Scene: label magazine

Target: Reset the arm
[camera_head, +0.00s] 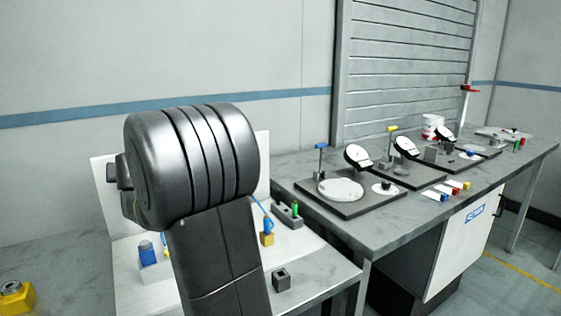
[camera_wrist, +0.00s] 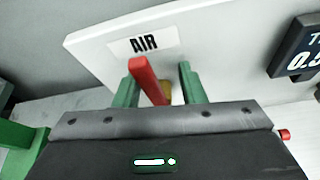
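My gripper (camera_wrist: 157,70) shows in the wrist view as two green fingers rising from a dark body. The fingers stand apart, so it is open. A red lever (camera_wrist: 147,79) slants between them, nearer the left finger; I cannot tell if they touch. A small brass-coloured part (camera_wrist: 165,92) shows behind the lever. In the head view my arm (camera_head: 195,165) is folded up in the foreground and hides my gripper.
In the wrist view a dark display (camera_wrist: 298,52) is at the right and a green part (camera_wrist: 18,140) at the left. In the head view a grey bench (camera_head: 330,240) carries blocks, and a long bench (camera_head: 400,215) at the right carries several dark stations. Floor shows at the right.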

